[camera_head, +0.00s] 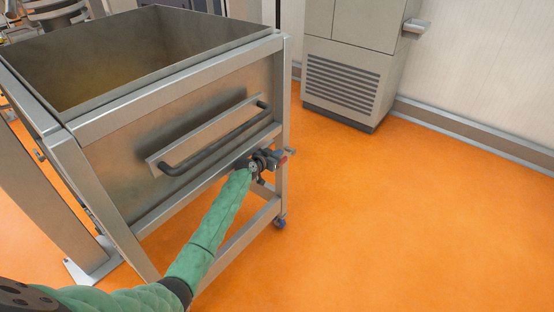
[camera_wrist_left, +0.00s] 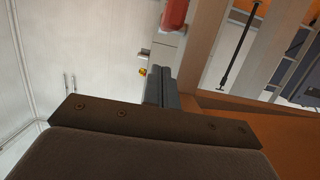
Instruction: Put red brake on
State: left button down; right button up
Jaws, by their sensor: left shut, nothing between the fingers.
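The red brake (camera_head: 283,160) is a small red part low on the right front corner of a metal cart (camera_head: 190,110), just under its black handle. A red piece, which looks like the same brake, also shows at the top of the left wrist view (camera_wrist_left: 175,14). My left gripper (camera_head: 268,163) is at the cart's corner, right beside the red part, and partly hides that spot. In the left wrist view the grey fingers (camera_wrist_left: 161,88) are together with nothing between them, and the red piece is beyond their tips. I cannot tell whether they touch it. My right gripper is out of view.
A grey vented cabinet (camera_head: 345,75) stands behind, against the white wall. The orange floor (camera_head: 400,220) right of the cart is clear.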

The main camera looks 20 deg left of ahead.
pick_arm(q)
jog(key=shift+s+f, duration=0.1)
jog(key=shift+f, duration=1.6)
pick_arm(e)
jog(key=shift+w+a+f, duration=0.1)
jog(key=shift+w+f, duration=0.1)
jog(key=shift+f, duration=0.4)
pick_arm(q)
jog(key=shift+f, duration=0.1)
